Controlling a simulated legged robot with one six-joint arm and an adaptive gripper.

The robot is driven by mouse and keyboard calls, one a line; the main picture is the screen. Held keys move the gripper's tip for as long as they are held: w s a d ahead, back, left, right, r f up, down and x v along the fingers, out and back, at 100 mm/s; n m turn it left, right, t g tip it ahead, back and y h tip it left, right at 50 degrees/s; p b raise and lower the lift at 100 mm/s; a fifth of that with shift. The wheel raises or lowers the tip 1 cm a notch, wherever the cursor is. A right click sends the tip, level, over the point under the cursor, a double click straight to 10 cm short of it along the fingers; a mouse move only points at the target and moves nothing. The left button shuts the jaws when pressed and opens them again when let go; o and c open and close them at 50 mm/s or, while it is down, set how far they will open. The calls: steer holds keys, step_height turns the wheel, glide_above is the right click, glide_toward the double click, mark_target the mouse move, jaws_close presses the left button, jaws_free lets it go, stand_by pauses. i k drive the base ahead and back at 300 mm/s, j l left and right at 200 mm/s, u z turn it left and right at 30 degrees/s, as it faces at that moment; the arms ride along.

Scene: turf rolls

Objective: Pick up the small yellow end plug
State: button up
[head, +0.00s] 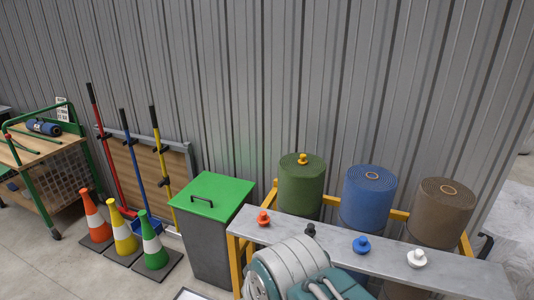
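The small yellow end plug (303,158) sits on the top of the upright green turf roll (301,188), at its centre. It looks like a small knob on a round flange. The roll stands behind a grey shelf board, to the left of a blue roll (368,200) and a brown roll (441,213). No gripper fingers show in the head view. Grey and teal parts that look like my own arm fill the bottom middle, in front of the board.
On the grey board (455,276) stand orange (263,218), black (310,230), blue (361,245) and white (417,258) plugs. A green-lidded bin (212,196) stands left of it. Farther left are cones (124,235), long-handled tools (133,150) and a green cart (45,150).

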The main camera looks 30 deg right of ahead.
mark_target(303, 161)
steer(key=i+j+z, duration=0.1)
steer(key=i, duration=0.25)
steer(key=i+j+z, duration=0.1)
steer(key=i, duration=0.2)
steer(key=i+z, duration=0.25)
steer(key=z, duration=0.2)
steer(key=i+j+z, duration=0.2)
steer(key=z, duration=0.3)
steer(key=i+j+z, duration=0.25)
steer(key=z, duration=0.2)
steer(key=i+j+z, duration=0.2)
steer(key=j+z, duration=0.15)
steer(key=z, duration=0.15)
